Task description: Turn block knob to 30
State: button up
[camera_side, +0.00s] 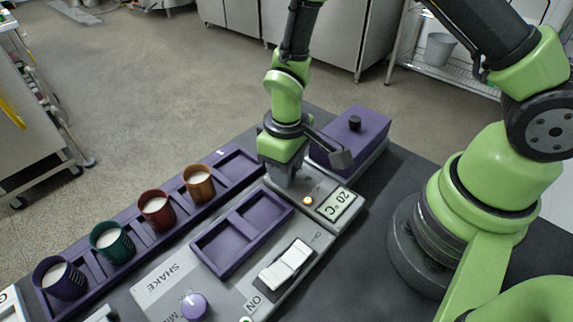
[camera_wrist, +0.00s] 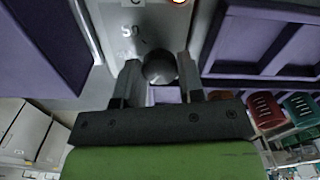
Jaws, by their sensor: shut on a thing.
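My gripper (camera_side: 283,176) points down at the grey control panel, beside the display (camera_side: 339,204), which reads 20 °C. In the wrist view my gripper (camera_wrist: 158,80) has its two fingers on either side of a dark round knob (camera_wrist: 159,66), and it is shut on it. Panel markings show just beyond the knob, but I cannot read them clearly. In the side view the knob is hidden by the gripper.
A lit round button (camera_side: 307,200), an empty purple two-part tray (camera_side: 242,232), a white rocker switch (camera_side: 285,265) and a purple dial (camera_side: 194,305) are nearby. Several coloured cups stand in a purple rack at left.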

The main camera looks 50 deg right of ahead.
jog(key=shift+m, duration=1.1)
jog(key=o, duration=0.9)
notch_tip(320, 180, up, 10)
